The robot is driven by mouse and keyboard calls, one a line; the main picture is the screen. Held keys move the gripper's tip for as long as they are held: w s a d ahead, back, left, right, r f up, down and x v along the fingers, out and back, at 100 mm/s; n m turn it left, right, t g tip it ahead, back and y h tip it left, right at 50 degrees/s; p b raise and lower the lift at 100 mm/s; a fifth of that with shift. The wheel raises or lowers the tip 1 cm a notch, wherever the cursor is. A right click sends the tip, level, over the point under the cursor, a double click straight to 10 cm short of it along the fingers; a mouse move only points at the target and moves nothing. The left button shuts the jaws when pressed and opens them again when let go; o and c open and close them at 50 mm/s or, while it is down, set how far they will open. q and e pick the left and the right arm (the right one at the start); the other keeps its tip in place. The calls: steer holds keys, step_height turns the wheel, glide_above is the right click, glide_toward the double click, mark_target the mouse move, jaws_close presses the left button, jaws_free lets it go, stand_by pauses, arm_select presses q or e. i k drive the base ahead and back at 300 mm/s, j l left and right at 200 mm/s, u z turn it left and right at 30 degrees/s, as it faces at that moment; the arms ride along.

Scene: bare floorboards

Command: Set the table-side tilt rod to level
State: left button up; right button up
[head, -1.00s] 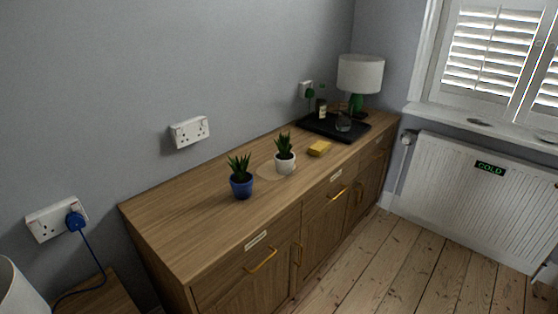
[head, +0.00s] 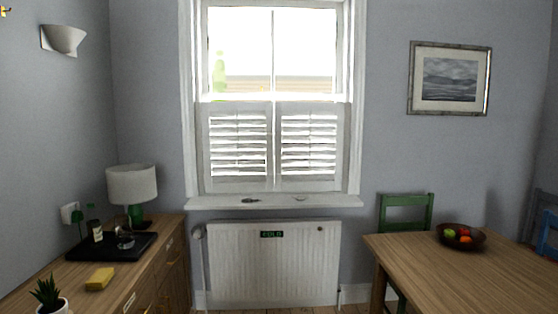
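The window's lower half has two white louvred shutter panels. The right panel (head: 308,146) is on the side of the dining table, and the left panel (head: 239,146) is on the sideboard side. Both panels look closed against the window, with bright gaps showing between their slats. The tilt rods are too small or too washed out to make out, so I cannot tell their position. The exact slat angle is also unclear. Neither of my grippers is in view.
A white radiator (head: 272,270) with a "COLD" sign stands below the windowsill (head: 330,201). A wooden sideboard (head: 75,275) with a lamp (head: 132,185) is at left. A dining table (head: 420,270) with a fruit bowl (head: 461,237) and green chair (head: 405,211) is at right.

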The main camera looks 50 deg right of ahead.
mark_target(291, 117)
steer(key=l+z, duration=0.1)
steer(key=z, duration=0.35)
steer(key=i+z, duration=0.15)
steer(key=z, duration=0.3)
steer(key=i+l+z, duration=0.2)
steer(key=i+z, duration=0.65)
steer(key=i, duration=0.2)
steer(key=i+j+z, duration=0.1)
steer(key=i, duration=0.3)
steer(key=i+j, duration=0.1)
steer(key=i, duration=0.3)
steer(key=i+j+z, duration=0.15)
steer(key=i, duration=0.25)
steer(key=i+j, duration=0.15)
steer(key=i, duration=0.35)
steer(key=i+j, duration=0.2)
steer(key=i, duration=0.3)
